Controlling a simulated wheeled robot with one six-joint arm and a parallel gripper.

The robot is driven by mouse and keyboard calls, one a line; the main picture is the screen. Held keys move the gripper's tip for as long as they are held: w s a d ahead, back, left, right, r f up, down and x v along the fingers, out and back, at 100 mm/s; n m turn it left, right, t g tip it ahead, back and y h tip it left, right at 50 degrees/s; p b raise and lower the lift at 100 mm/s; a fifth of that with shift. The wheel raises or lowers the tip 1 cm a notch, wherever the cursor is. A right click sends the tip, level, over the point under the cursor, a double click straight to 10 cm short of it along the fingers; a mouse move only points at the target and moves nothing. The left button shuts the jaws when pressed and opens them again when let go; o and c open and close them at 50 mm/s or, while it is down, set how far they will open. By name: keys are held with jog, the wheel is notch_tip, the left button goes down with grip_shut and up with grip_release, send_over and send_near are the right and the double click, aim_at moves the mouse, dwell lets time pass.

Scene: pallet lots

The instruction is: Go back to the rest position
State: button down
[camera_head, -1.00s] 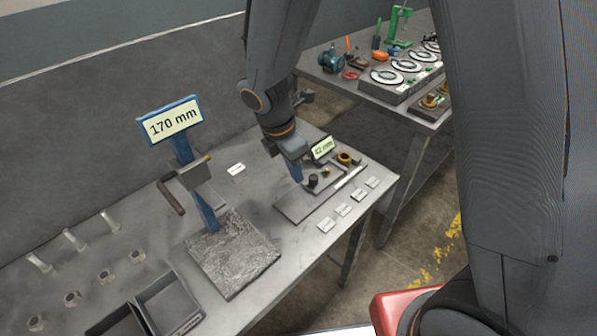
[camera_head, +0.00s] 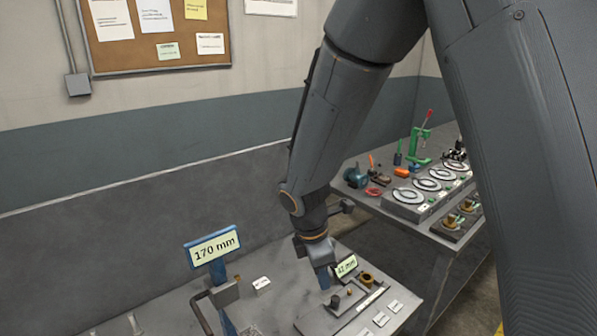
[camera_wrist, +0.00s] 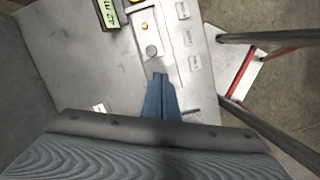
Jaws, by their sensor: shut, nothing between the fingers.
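My gripper (camera_head: 324,281) points down over the grey steel bench, just left of a dark plate (camera_head: 322,322) with small round parts and a "42 mm" display (camera_head: 346,266). In the wrist view my gripper (camera_wrist: 160,76) has its blue fingers together and empty. A grey round part (camera_wrist: 152,51) lies just ahead of the fingertips. I cannot tell whether the tips touch the plate. My arm reaches down from the top of the head view and hides part of the room.
A "170 mm" stand (camera_head: 212,246) with a side handle is left of my gripper. White labels (camera_head: 381,319) lie along the bench's front. A second bench at right carries round gauges (camera_head: 427,184) and a green press (camera_head: 420,146). A cork board (camera_head: 155,52) hangs on the wall.

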jog(key=s+d+r+m+y+b, duration=0.1)
jog(key=s+d+m, duration=0.3)
jog(key=m, duration=0.6)
jog(key=s+d+m+y+b, duration=0.1)
jog(key=s+d+m+b, duration=0.2)
jog(key=d+m, duration=0.6)
jog(key=shift+s+r+m, duration=0.35)
jog(key=shift+s+m, duration=0.45)
jog(key=shift+s, duration=0.2)
dwell(0.8)
